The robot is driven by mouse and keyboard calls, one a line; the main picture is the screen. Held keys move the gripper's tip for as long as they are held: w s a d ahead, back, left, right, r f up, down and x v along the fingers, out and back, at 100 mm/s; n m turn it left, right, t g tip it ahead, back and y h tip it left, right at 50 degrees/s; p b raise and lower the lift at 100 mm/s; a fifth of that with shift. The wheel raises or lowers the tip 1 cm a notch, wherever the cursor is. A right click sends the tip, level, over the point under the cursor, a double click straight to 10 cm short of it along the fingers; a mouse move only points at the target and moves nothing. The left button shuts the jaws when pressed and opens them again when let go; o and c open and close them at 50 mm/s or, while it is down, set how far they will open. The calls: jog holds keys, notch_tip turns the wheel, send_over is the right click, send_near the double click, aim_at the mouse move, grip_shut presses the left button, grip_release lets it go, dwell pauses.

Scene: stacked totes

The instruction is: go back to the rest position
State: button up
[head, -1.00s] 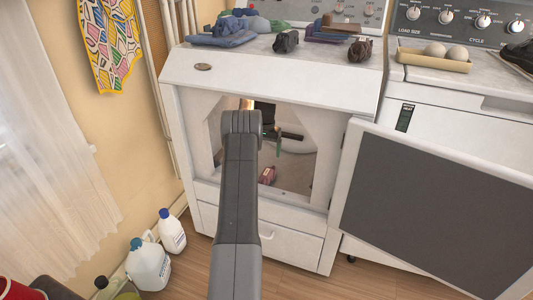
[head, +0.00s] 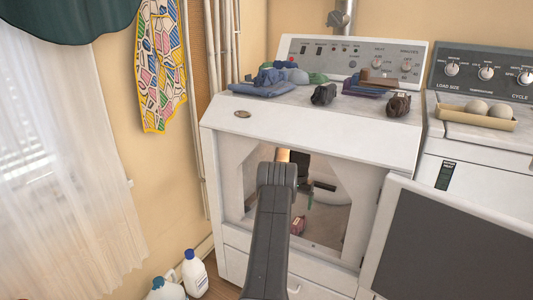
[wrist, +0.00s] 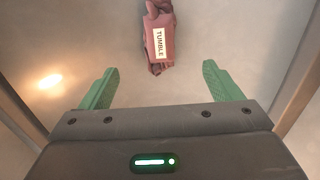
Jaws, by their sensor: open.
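My arm reaches through the open front of the white dryer (head: 320,122). My gripper (wrist: 158,78) is open in the wrist view, with its two green fingers spread apart and nothing between them. A dark red cloth bundle (wrist: 160,38) with a white "TUMBLE" tag lies on the drum floor just beyond the fingertips. The bundle also shows small in the head view (head: 298,225), inside the opening. My arm hides part of the dryer's inside in the head view.
The open dryer door (head: 455,245) stands out at the right. Folded clothes (head: 265,88) and dark bundles (head: 323,95) lie on the dryer top. Bottles (head: 194,274) stand on the floor at lower left. The opening's frame surrounds my arm.

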aim_at(296, 221)
notch_tip(296, 221, down, 12)
jog(key=b, duration=0.4)
jog(key=shift+r+p, duration=0.35)
jog(key=shift+r, duration=0.05)
